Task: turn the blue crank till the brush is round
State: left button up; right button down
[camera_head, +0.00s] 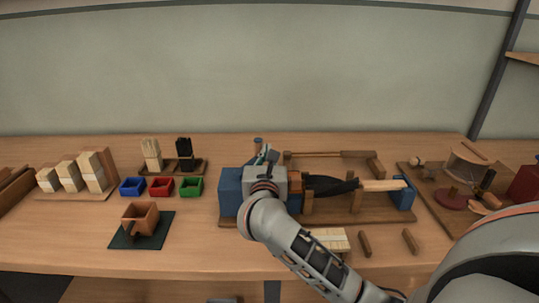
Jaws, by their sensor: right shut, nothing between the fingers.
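A machine with a blue housing (230,188) stands on a wooden base at the middle of the table. A brush lies along it, with dark bristles (330,187) to the left and a pale wooden handle (385,185) to the right. Whether the brush is round is too small to tell. My right gripper (265,154) is shut and empty above the machine's left end. A small blue and brown upright piece (258,143) shows just behind the fingertips. It may be the crank's knob; the rest is hidden by my gripper and arm. My left gripper is out of view.
Blue (132,187), red (161,187) and green (191,187) trays stand to the left, before tufts of pale (152,155) and black (184,154) bristles. A wooden hopper (140,217) sits on a dark mat. A winding rig (455,185) stands at the right.

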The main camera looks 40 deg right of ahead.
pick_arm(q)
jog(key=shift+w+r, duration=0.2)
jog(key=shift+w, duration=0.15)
pick_arm(e)
jog(key=shift+w, duration=0.35)
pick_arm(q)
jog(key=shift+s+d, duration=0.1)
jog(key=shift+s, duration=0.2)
pick_arm(e)
jog(key=shift+s, duration=0.1)
